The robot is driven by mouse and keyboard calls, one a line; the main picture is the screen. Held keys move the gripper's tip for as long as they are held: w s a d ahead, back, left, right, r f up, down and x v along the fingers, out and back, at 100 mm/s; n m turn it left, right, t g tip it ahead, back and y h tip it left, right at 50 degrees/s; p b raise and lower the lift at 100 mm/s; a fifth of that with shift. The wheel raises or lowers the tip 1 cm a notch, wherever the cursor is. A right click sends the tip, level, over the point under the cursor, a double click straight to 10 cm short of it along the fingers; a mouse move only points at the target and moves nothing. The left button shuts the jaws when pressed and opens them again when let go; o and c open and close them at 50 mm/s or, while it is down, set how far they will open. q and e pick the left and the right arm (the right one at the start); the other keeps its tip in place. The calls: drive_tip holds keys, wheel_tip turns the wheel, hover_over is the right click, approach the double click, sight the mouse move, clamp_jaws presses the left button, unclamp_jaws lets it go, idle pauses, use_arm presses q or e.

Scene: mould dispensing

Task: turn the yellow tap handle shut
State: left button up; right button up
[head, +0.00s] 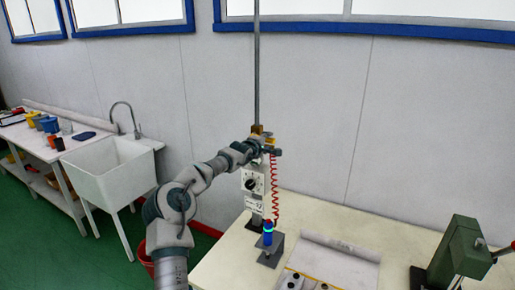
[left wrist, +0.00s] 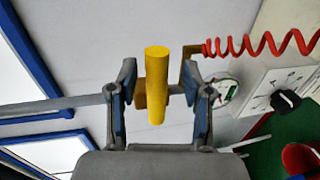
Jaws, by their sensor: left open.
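The yellow tap handle (left wrist: 157,90) is a plain bar standing between the two fingers of my left gripper (left wrist: 159,76) in the left wrist view. The fingers are apart, one on each side of the handle, with a visible gap on both sides. Behind the handle is the brass tap body (left wrist: 140,98), on a grey pipe (left wrist: 50,106). In the head view my left gripper (head: 270,147) is up at the tap, below the vertical pipe (head: 257,70). It hides most of the handle there. My right gripper is in neither view.
A red coiled hose (head: 274,190) hangs beside the tap. A white dial panel (head: 253,182) stands below it. The bench (head: 225,262) holds a blue-topped nozzle (head: 268,233) and a green press (head: 458,252). A white sink (head: 108,170) stands left.

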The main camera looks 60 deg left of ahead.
use_arm(q)
drive_tip(key=v, duration=0.9)
drive_tip(key=shift+s+d, duration=0.15)
drive_tip(key=shift+s, duration=0.1)
drive_tip(key=shift+f, duration=0.15)
